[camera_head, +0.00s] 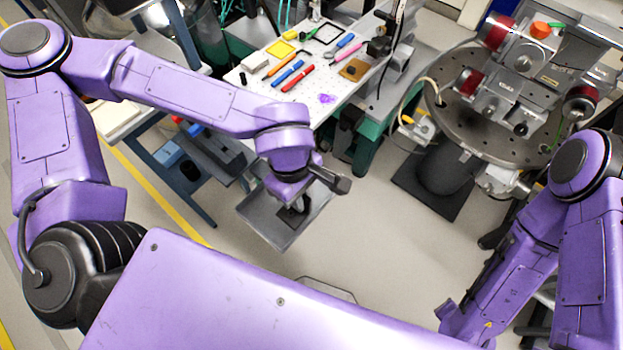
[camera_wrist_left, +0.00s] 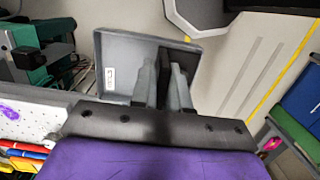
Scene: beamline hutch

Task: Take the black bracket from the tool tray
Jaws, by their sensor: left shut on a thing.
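My left gripper (camera_head: 300,212) points down over a grey, shallow tool tray (camera_head: 262,222) in the middle of the head view. In the left wrist view, the two grey fingers of the gripper (camera_wrist_left: 166,92) are shut on a dark upright piece, the black bracket (camera_wrist_left: 164,70). The tray (camera_wrist_left: 116,60) lies behind the fingers there, with a small white label on it. The fingers hide part of the bracket, and I cannot tell whether it still touches the tray. The right arm shows at the right, but its gripper is not in view.
A white perforated table (camera_head: 330,85) beyond the tray holds coloured pens, a yellow block and small parts. A round drilled stage (camera_head: 450,115) with metal equipment stands at the right. A blue-grey cart (camera_head: 170,165) is at the left. Floor between tray and stage is clear.

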